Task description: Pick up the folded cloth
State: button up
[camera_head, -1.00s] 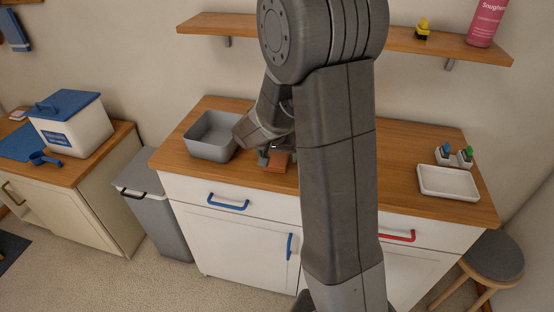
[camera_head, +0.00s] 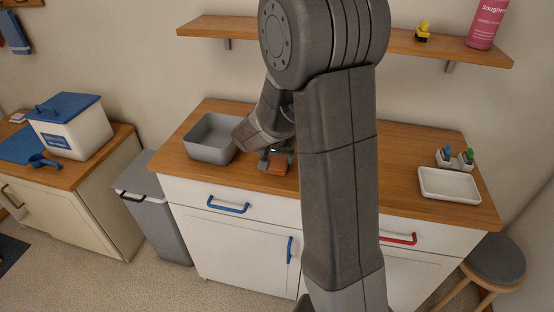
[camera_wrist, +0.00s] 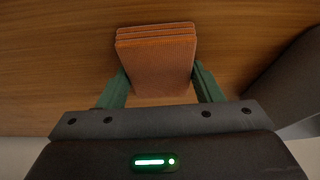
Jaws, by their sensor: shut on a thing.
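The folded cloth (camera_wrist: 156,58) is orange-brown and stacked in several layers. In the wrist view it sits between the two green fingers of my gripper (camera_wrist: 160,84), which are shut on its sides. In the head view the cloth (camera_head: 276,166) shows beside my arm, at the front part of the wooden counter. My gripper (camera_head: 268,158) is partly hidden there by my arm. I cannot tell whether the cloth is clear of the counter or still touching it.
A grey basin (camera_head: 212,138) stands left of my gripper on the counter (camera_head: 410,150). A white tray (camera_head: 449,185) and small holders (camera_head: 455,158) are at the right. A shelf (camera_head: 380,36) runs above. A white bin with blue lid (camera_head: 75,130) stands far left.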

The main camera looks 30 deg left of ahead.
aim_at(277, 159)
jog(key=shift+r+p, duration=0.5)
jog(key=shift+r, duration=0.05)
notch_tip(277, 159, up, 9)
jog(key=shift+r, duration=0.15)
jog(key=shift+o, duration=0.7)
jog(key=shift+c, duration=0.3)
